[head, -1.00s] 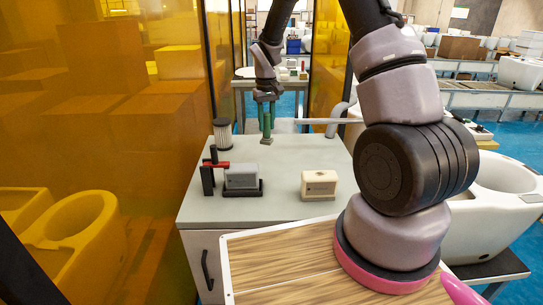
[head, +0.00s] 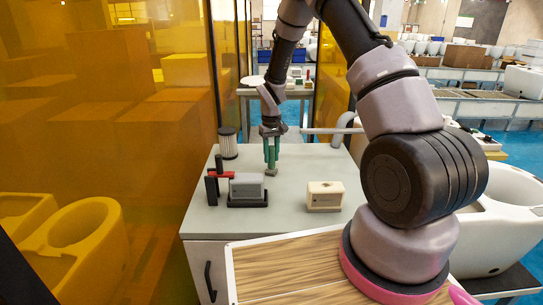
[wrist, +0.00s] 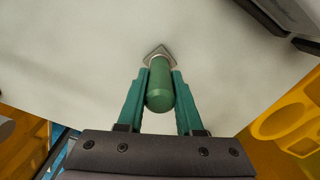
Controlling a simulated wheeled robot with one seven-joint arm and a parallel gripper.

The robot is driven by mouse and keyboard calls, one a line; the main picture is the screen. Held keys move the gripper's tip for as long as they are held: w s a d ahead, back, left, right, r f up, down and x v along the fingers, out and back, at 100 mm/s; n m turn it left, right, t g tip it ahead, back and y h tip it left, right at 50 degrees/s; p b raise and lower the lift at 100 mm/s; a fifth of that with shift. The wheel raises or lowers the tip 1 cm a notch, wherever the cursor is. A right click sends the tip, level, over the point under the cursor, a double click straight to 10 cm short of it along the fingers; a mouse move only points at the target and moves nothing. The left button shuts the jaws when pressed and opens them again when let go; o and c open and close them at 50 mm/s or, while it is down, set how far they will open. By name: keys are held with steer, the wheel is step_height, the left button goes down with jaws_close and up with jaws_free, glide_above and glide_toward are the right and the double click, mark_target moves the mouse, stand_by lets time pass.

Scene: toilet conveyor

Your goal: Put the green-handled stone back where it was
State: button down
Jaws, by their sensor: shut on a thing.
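My gripper (head: 271,160) is shut on the green-handled stone (head: 271,172). It points down over the grey cabinet top (head: 300,167). In the wrist view, the green fingers (wrist: 160,74) stand on both sides of the stone's round green handle (wrist: 160,90). The small grey stone base shows beyond the handle, over the pale surface. The stone hangs upright below the fingertips, low over the back part of the top. I cannot tell whether its base touches the surface.
A grey block in a black holder (head: 246,189) stands front left, beside a red-and-black stand (head: 212,187). A cream block (head: 324,195) sits front right. A ribbed cylinder (head: 228,142) stands at the back left. An amber panel (head: 120,120) borders the left side.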

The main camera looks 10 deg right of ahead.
steer(key=shift+f, duration=0.2)
steer(key=c, duration=0.6)
jaws_free()
steer(key=shift+o, duration=0.2)
steer(key=shift+r, duration=0.1)
step_height(320, 180, up, 12)
steer(key=shift+f, duration=0.1)
steer(key=s+d+r+m+t, duration=0.2)
steer(key=s+r, duration=0.3)
steer(key=r, duration=0.8)
steer(key=s+d+r+m+t, duration=0.1)
steer(key=s+r, duration=0.4)
steer(key=s, duration=0.3)
steer(key=s+d+r+m+t+y, duration=0.1)
steer(key=s+r, duration=0.3)
steer(key=s, duration=0.4)
steer(key=s+d+r+m+t+y, duration=0.1)
steer(key=s+r+m+t, duration=0.1)
steer(key=s+r, duration=0.3)
steer(key=s+t, duration=0.1)
steer(key=s, duration=0.3)
steer(key=shift+d+r, duration=0.35)
steer(key=shift+d, duration=0.05)
